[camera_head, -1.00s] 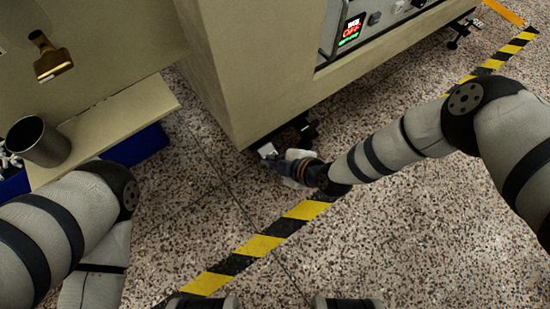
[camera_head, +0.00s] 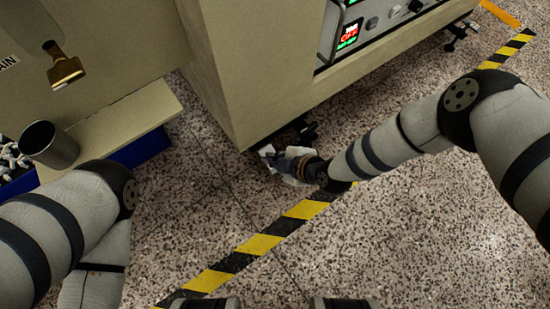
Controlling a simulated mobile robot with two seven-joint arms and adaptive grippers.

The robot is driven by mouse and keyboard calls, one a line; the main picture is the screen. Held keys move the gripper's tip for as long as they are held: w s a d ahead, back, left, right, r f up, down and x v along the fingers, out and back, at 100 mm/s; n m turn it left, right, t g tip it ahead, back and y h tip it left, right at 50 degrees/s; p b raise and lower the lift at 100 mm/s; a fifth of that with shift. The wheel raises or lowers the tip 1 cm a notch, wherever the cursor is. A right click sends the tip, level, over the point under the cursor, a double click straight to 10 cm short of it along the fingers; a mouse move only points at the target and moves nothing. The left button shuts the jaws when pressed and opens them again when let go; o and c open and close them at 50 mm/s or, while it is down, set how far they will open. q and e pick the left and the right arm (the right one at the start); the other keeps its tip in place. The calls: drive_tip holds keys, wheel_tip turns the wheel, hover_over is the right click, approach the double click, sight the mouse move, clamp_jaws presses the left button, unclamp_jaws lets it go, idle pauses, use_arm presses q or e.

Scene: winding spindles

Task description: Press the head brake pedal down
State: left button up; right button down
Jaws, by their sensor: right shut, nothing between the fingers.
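My right gripper (camera_head: 279,160) is down near the floor at the lower front edge of the beige machine (camera_head: 255,70). It is shut, with nothing visible between its fingers. A small light grey piece shows at its tip, by the dark underside of the machine. I cannot tell whether that is the head brake pedal or part of my finger, and I cannot make out contact or pedal position. My left arm comes in at the lower left, but its gripper is out of view.
A dark machine foot (camera_head: 304,130) stands just behind my right gripper. A control panel with a lit display (camera_head: 349,34) is above. Yellow-black tape (camera_head: 259,245) crosses the open speckled floor.

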drive_tip(key=shift+r, duration=0.4)
wheel_tip(320, 180, up, 5)
drive_tip(key=p, duration=0.4)
drive_tip(key=shift+f, duration=0.1)
